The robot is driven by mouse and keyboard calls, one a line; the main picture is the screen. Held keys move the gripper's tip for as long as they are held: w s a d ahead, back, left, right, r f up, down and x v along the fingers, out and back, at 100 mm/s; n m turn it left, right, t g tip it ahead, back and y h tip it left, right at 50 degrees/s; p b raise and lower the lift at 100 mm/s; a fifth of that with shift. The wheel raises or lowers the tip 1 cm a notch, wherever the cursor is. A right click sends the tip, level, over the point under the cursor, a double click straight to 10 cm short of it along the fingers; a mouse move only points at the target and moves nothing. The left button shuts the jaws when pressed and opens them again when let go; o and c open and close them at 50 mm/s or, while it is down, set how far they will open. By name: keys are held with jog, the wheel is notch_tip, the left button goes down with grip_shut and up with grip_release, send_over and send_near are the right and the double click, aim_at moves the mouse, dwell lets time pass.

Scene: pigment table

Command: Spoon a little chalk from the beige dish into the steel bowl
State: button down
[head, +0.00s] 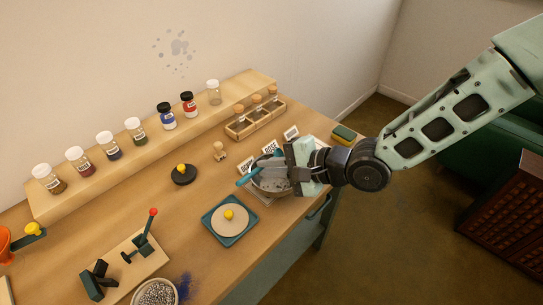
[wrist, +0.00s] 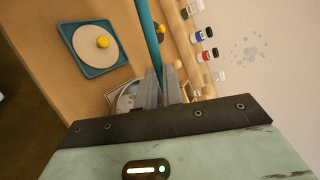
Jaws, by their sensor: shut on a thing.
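My gripper (head: 278,181) is shut on a teal stick-like handle (head: 244,181), likely the spoon's. The handle also crosses the wrist view (wrist: 150,35) between the fingers (wrist: 160,88); its scoop end cannot be made out. A grey round bowl (head: 262,188), likely the steel bowl, lies under my gripper and is largely hidden. Its rim shows beside the fingers in the wrist view (wrist: 126,97). A beige round piece (head: 236,222) with a yellow knob sits on a teal square tray (head: 216,235); I cannot tell whether it is the beige dish or a lid. No chalk is identifiable.
Capped pigment jars (head: 108,145) line the raised back shelf (head: 60,205). A wooden rack (head: 240,130) of corked vials, white label cards (head: 291,132) and a black knobbed disc (head: 184,179) stand near. A lever stand (head: 145,255) and a bowl of beads (head: 155,293) are front left.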

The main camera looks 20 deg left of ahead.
jog(key=shift+s+a+r+n+h+p, duration=0.1)
jog(key=shift+a+r+n+h+p, duration=0.45)
jog(key=shift+h+p, duration=1.35)
jog(key=shift+s+d+r+n+h+p, duration=0.1)
jog(key=shift+n+h+p, duration=0.9)
jog(key=shift+h+p, duration=0.85)
jog(key=shift+s+a+r+n+h+p, duration=0.1)
jog(key=shift+a+r+n+h+p, duration=0.45)
jog(key=shift+h+p, duration=1.35)
jog(key=shift+d+f+n+y+p, duration=0.2)
jog(key=shift+d+n+y+p, duration=0.1)
jog(key=shift+d+y, duration=0.05)
